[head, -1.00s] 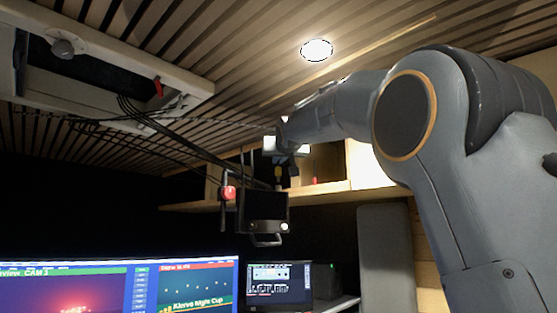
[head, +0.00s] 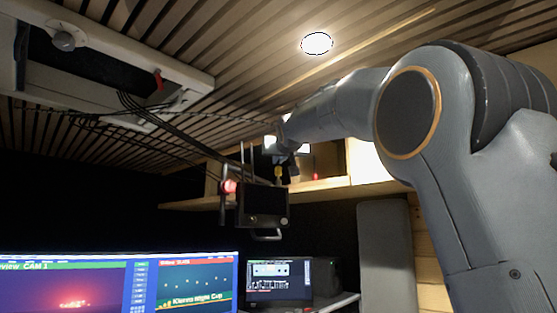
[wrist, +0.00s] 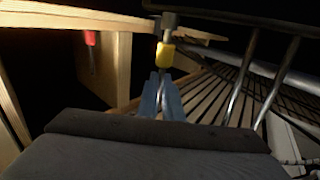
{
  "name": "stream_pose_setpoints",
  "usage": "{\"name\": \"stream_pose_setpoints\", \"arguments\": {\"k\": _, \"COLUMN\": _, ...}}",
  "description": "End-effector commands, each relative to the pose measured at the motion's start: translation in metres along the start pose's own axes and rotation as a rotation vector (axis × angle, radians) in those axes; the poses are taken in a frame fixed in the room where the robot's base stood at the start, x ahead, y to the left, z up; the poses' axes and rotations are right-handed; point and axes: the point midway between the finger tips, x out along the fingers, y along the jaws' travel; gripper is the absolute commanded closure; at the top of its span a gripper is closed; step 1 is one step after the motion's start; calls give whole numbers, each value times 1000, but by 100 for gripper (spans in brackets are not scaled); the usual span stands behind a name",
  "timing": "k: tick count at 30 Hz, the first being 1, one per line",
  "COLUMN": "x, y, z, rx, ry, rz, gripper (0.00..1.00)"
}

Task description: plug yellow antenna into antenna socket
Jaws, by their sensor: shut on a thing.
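My gripper (wrist: 162,95) is shut on the yellow antenna in the wrist view, where the blue fingertips pinch it from below. The antenna's yellow collar (wrist: 166,55) shows just beyond the fingertips, with a dark grey cylindrical piece above it. I cannot tell whether that piece touches a socket. In the head view the yellow part (head: 278,172) is small, just below my wrist and beside the upper right of a black box (head: 262,207) with metal bars. I cannot make out the antenna socket in either view.
A red lamp (head: 229,187) sits at the box's left. Black cables (head: 185,130) run from the ceiling unit (head: 110,75) towards the box. A wooden shelf (head: 335,186) lies behind. Metal bars (wrist: 240,75) stand close right of the antenna in the wrist view. Monitors (head: 120,285) stand below.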

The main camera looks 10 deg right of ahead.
Motion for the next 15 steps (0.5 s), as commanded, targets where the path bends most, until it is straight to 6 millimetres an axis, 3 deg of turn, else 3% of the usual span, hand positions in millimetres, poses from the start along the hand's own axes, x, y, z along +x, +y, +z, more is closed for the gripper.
{"name": "stream_pose_setpoints", "arguments": {"k": 15, "x": 0, "y": 0, "z": 9, "rx": 0, "ry": 0, "rz": 0, "gripper": 100}}
